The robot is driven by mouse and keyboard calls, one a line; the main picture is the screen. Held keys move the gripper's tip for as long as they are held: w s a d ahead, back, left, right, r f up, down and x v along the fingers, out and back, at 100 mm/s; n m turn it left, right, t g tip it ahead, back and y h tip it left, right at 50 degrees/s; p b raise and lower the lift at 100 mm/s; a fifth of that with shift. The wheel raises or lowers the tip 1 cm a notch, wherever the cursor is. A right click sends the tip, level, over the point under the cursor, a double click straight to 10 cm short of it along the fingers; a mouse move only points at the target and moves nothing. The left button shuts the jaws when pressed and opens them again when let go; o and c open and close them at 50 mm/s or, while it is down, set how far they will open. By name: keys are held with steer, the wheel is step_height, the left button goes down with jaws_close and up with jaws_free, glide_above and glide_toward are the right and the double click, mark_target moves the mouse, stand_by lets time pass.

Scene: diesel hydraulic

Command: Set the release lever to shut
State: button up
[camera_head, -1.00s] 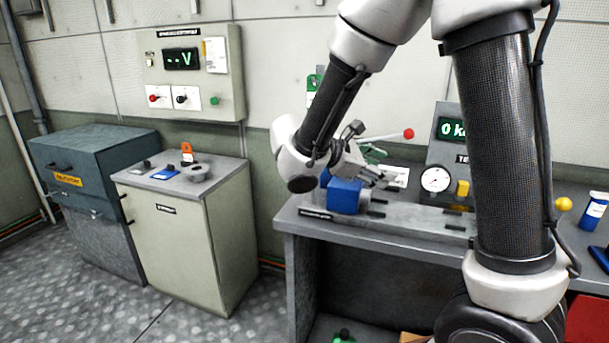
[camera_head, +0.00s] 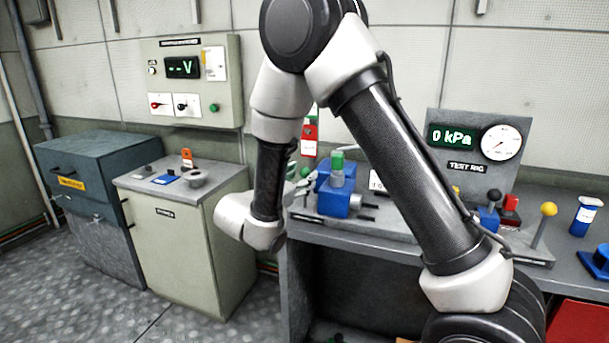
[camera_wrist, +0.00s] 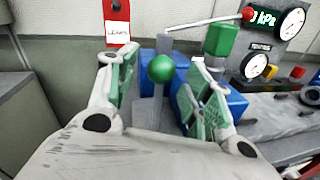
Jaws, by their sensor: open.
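My gripper (camera_wrist: 160,62) is open in the wrist view, its green-padded fingers standing apart. A green ball knob (camera_wrist: 161,69) on an upright grey stem shows between the fingers, with visible space on both sides; I cannot tell its depth between them. A thin lever with a red ball end (camera_wrist: 249,13) runs nearly level behind, above a green block (camera_wrist: 221,39). No readable label shows which lever is the release lever. In the head view my gripper (camera_head: 297,187) is partly hidden by my arm, left of a blue block (camera_head: 334,202) on the bench.
The test rig panel (camera_head: 464,167) reads 0 kPa. A red tag (camera_wrist: 117,12) hangs beyond the left finger. A pale cabinet (camera_head: 180,240) stands left of the bench.

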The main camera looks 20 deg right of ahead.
steer(key=shift+x, duration=1.25)
steer(key=shift+c, duration=0.2)
jaws_close()
